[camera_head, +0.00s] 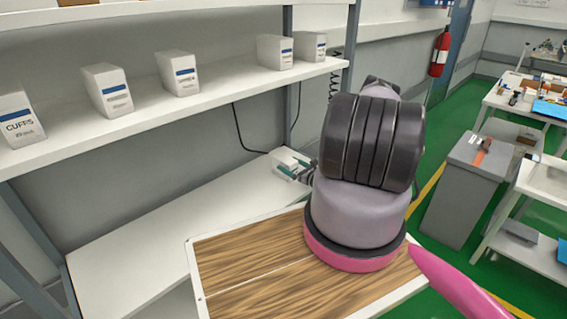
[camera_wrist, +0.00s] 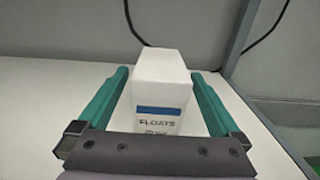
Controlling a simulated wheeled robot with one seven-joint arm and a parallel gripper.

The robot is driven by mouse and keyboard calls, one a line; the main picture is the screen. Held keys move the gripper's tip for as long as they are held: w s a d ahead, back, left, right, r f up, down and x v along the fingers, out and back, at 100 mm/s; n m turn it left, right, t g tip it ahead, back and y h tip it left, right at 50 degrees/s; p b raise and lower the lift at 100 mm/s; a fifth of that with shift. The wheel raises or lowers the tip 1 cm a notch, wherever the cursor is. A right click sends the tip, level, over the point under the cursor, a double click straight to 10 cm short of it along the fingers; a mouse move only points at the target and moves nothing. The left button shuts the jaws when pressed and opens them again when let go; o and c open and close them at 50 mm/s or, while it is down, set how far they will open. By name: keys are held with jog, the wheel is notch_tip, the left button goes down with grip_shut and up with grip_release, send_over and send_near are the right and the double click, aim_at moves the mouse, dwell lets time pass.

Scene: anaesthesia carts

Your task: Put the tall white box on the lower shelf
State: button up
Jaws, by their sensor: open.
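A white box (camera_head: 284,158) with a blue stripe stands upright on the white lower shelf (camera_head: 150,235), near its right end. In the wrist view the box (camera_wrist: 160,78) reads "FLOATS" and its base rests on the shelf surface (camera_wrist: 60,85). My gripper (camera_head: 292,168) is open, with one teal finger on each side of the box. In the wrist view my gripper (camera_wrist: 160,74) shows a small gap on the right; contact on the left is hard to judge. The box's lower front is hidden by the gripper body.
Several white boxes, one a "CUFFS" box (camera_head: 18,122), stand on the upper shelf (camera_head: 140,122) above. A grey post (camera_head: 351,45) and a dark cable (camera_head: 238,128) are near. A wood-topped tray (camera_head: 245,270) lies below my arm. The lower shelf's left part is bare.

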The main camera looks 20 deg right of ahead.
jog(key=v, duration=0.7)
jog(key=shift+s, duration=0.1)
jog(key=shift+s, duration=0.1)
